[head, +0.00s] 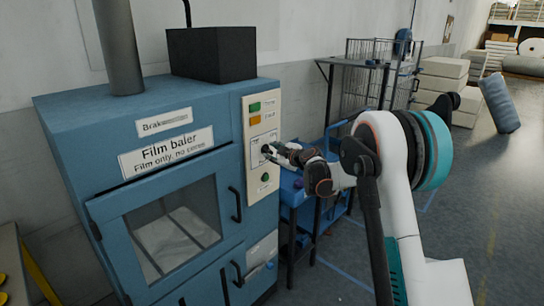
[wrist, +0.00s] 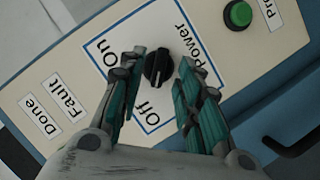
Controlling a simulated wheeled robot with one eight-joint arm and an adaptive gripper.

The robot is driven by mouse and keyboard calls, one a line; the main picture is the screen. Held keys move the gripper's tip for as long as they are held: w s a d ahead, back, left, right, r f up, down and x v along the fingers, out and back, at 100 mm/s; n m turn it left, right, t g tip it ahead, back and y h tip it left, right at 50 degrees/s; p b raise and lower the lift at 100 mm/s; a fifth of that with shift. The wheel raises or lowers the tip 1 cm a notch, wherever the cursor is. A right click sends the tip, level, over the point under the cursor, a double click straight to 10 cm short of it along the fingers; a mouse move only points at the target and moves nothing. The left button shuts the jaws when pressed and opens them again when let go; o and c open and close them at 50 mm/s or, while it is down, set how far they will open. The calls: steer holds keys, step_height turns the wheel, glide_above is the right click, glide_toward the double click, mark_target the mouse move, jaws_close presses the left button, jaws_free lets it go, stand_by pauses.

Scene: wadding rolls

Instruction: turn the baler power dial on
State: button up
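The black power dial (wrist: 157,68) sits on the cream control panel, inside a blue outline with the words "On", "Off" and "Power" around it. A thin pale mark on the dial appears to point towards "Off". My gripper (wrist: 162,62) is open, with one teal-padded finger on each side of the dial. I cannot tell whether either finger touches it. In the head view, my gripper (head: 268,150) is at the front of the control panel (head: 259,190) of the blue film baler (head: 70,140), and it hides the dial there.
A green button (wrist: 238,14) is to the upper right of the dial, and it also shows below my gripper in the head view (head: 265,177). A baler door handle (head: 236,204) is at the left of the panel. A blue cart (head: 290,190) stands right of the baler.

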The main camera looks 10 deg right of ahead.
steer(key=shift+x, duration=0.95)
jaws_close()
